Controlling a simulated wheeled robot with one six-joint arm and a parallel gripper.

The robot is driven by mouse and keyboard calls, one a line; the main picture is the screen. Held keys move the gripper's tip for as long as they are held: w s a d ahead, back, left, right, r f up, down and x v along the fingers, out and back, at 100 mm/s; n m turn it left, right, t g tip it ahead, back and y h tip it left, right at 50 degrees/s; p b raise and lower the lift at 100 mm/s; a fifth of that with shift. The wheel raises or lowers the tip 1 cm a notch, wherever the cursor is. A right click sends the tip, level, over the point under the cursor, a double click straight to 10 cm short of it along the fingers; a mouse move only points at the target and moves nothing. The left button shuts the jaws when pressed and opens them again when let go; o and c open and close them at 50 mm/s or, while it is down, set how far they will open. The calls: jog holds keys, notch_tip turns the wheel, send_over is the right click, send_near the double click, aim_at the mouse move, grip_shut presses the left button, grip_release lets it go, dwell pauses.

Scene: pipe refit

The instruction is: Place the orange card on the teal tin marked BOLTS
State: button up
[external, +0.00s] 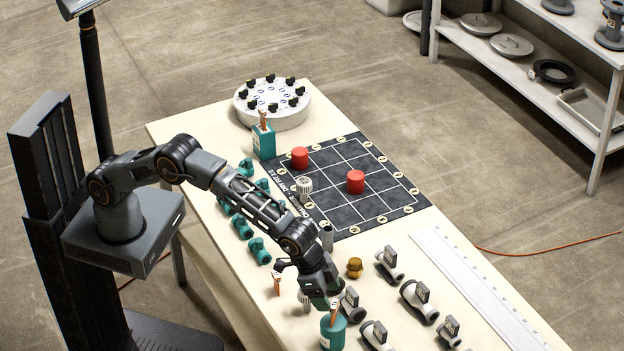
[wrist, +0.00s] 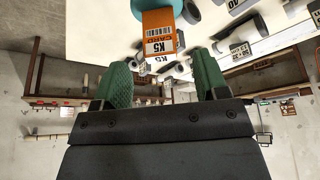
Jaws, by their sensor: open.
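A teal tin (external: 333,334) stands at the table's near end with an orange card (external: 334,311) upright at its top. A second teal tin (external: 264,142) stands near the round white dial, also with an orange card (external: 263,120). I cannot read BOLTS on either. Another small orange piece (external: 277,284) stands left of my gripper. My gripper (external: 321,302) is low beside the near tin, fingers apart. In the wrist view an orange card marked K5 (wrist: 160,24) is just beyond my open, empty fingers (wrist: 161,62), in front of a teal round thing (wrist: 187,12), probably a tin.
Grey-white pipe fittings (external: 420,300) lie right of my gripper, with a brass fitting (external: 354,267) nearby. Teal fittings (external: 258,250) line the left edge. A black grid mat (external: 385,205) holds two red cylinders (external: 356,181). A long white ruler (external: 480,290) lies along the right edge.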

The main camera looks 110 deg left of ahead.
jog(key=s+a+r+b, duration=0.1)
jog(key=s+a+r, duration=0.3)
jog(key=s+r, duration=0.5)
jog(key=s+a+r, duration=0.4)
jog(key=s+r, duration=0.4)
jog(key=s, duration=0.2)
jog(key=s+a+f, duration=0.2)
jog(key=s, duration=0.8)
jog(key=s+a+f, duration=0.2)
jog(key=s, duration=0.9)
jog(key=shift+a+f, duration=0.2)
jog(key=shift+a, duration=0.15)
